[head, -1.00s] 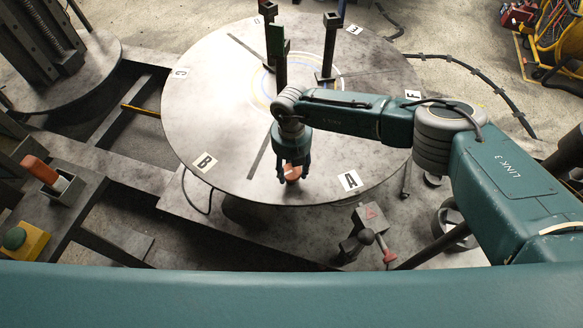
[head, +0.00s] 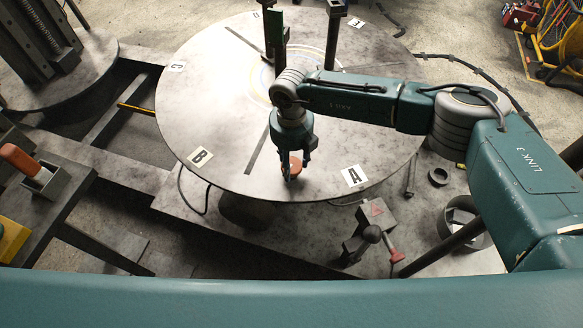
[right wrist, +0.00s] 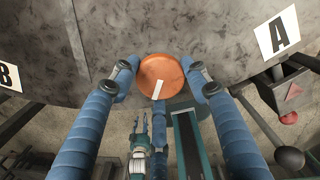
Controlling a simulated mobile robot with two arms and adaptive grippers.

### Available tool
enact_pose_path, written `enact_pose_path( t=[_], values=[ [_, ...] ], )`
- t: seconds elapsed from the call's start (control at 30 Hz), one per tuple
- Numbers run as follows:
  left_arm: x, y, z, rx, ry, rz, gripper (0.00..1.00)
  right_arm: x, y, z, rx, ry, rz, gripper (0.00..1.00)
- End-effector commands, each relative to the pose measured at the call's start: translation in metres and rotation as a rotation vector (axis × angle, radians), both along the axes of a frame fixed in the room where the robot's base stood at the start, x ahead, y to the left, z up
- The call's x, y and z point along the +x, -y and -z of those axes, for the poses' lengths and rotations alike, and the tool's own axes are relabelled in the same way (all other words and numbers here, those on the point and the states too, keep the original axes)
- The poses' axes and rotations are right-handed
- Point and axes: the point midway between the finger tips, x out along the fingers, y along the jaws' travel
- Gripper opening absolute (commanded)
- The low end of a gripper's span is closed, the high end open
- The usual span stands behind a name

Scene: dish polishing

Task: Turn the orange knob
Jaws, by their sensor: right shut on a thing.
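The orange knob (head: 296,165) sits near the front edge of the large round metal table (head: 215,110), between letters B and A. In the right wrist view the knob (right wrist: 160,77) is a round orange disc with a white stripe that points down and slightly left. My right gripper (head: 292,172) reaches down from above onto the knob. In the right wrist view its two blue fingers (right wrist: 160,68) are shut on the knob from left and right. My left gripper does not show.
Dark posts (head: 334,40) stand on the far part of the round table. A red-handled lever box (head: 376,213) stands in front of the table, near letter A. An orange-handled lever (head: 20,158) is at the left. The table's middle surface is mostly bare.

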Motion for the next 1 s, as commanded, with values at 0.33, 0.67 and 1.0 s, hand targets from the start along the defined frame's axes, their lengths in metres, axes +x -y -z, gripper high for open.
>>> enact_pose_path(
  t=[0.33,0.67,1.0],
  values=[
    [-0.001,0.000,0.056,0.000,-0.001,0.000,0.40,0.002,0.000,0.006,0.000,0.005,-0.328,0.20],
    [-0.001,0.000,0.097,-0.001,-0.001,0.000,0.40,0.002,0.000,0.005,0.001,0.005,-0.619,0.20],
    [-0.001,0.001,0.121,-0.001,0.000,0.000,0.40,0.001,0.000,0.001,0.001,0.004,-0.812,0.20]
  ],
)
